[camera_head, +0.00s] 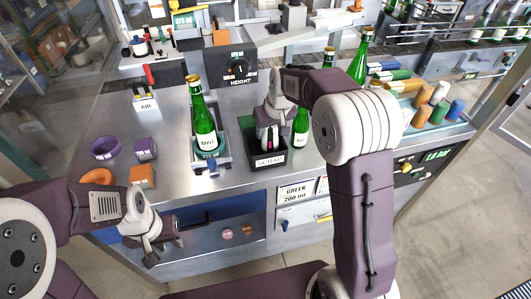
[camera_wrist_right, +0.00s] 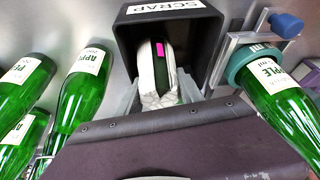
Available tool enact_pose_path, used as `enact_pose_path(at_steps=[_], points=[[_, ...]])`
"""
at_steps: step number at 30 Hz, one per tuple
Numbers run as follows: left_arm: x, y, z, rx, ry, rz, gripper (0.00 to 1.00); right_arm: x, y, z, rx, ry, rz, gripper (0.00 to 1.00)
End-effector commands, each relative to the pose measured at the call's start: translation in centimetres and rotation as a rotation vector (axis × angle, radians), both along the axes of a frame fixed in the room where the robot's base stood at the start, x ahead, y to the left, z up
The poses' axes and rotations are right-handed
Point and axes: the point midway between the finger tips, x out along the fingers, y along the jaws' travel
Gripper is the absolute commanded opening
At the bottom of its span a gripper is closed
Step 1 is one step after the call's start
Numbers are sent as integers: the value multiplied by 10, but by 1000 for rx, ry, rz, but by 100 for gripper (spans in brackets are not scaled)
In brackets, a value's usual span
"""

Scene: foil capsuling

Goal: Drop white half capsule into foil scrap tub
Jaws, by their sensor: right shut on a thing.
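The scrap tub (camera_head: 268,161) is a dark open box with a white SCRAP label, on the bench right of the middle bottle. It also shows at the top of the right wrist view (camera_wrist_right: 205,42). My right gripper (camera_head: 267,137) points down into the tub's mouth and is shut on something. In the right wrist view a pale piece with a pink patch (camera_wrist_right: 158,72) shows inside the tub's opening; the white half capsule's outline is hard to separate from the fingers there. My left gripper (camera_head: 152,252) hangs empty and open in front of the bench, away from the tub.
A green bottle (camera_head: 203,118) stands in a holder left of the tub, and another (camera_head: 300,128) stands right of it. Purple and orange rings and blocks lie at the bench's left. Colored capsules (camera_head: 439,108) stand on a tray at the right.

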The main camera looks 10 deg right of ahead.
Motion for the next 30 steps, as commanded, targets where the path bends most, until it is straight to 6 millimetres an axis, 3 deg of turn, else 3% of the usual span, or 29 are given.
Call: enact_pose_path(at_steps=[2, 3, 5, 23, 26, 30], points=[[0, 0, 1, 0, 0, 0, 36, 0, 0, 1, 0, 0, 0, 31], [0, 0, 1, 0, 0, 0, 36, 0, 0, 1, 0, 0, 0, 55], [0, 0, 1, 0, 0, 0, 36, 0, 0, 1, 0, 0, 0, 69], [0, 0, 1, 0, 0, 0, 36, 0, -2, 3, -3, -4, -1, 69], [0, 0, 1, 0, 0, 0, 36, -4, -2, 15, -4, -6, -1, 69], [0, 0, 2, 0, 0, 0, 36, -16, -3, 44, -4, -7, 0, 69]])
